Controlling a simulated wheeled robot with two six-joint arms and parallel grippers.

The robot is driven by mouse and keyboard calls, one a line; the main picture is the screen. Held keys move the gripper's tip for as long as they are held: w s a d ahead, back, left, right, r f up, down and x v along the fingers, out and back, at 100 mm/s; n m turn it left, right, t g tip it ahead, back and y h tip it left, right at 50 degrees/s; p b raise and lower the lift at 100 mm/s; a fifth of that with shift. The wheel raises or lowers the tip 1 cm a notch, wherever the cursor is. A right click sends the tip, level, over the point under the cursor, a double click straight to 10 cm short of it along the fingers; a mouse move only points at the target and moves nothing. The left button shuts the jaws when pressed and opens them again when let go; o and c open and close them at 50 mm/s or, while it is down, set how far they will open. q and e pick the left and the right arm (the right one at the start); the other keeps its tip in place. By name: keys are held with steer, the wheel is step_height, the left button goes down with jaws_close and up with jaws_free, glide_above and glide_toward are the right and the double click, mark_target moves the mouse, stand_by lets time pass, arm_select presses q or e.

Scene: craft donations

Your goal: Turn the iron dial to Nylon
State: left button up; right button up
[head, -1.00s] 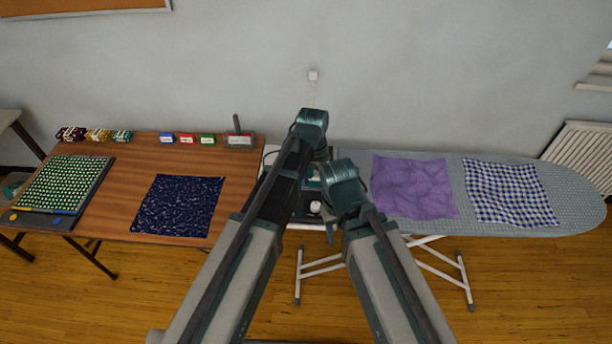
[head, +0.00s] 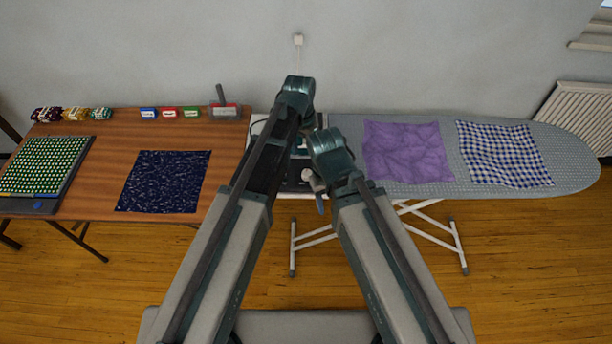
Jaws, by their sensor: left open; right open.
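The iron (head: 308,175) appears to be the pale rounded shape at the left end of the ironing board (head: 360,186). It shows only in the gap between my two arms. I cannot make out its dial or any Nylon mark. My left gripper (head: 302,146) is open, over the iron area and mostly behind its own forearm. My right gripper (head: 320,201) is open, lower, beside the pale shape and largely covered by its wrist. I cannot tell whether either gripper touches the iron.
A purple cloth (head: 405,152) and a blue checked cloth (head: 503,155) lie on the board. A radiator (head: 580,115) stands at far right.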

mark_target(306, 173)
arm_select(q)
steer(key=f+b, duration=0.3)
steer(key=f, duration=0.1)
steer(key=f+b, duration=0.4)
steer(key=shift+s+d+f, duration=0.15)
steer(key=shift+d+f, duration=0.05)
steer(key=shift+f, duration=0.1)
jaws_close()
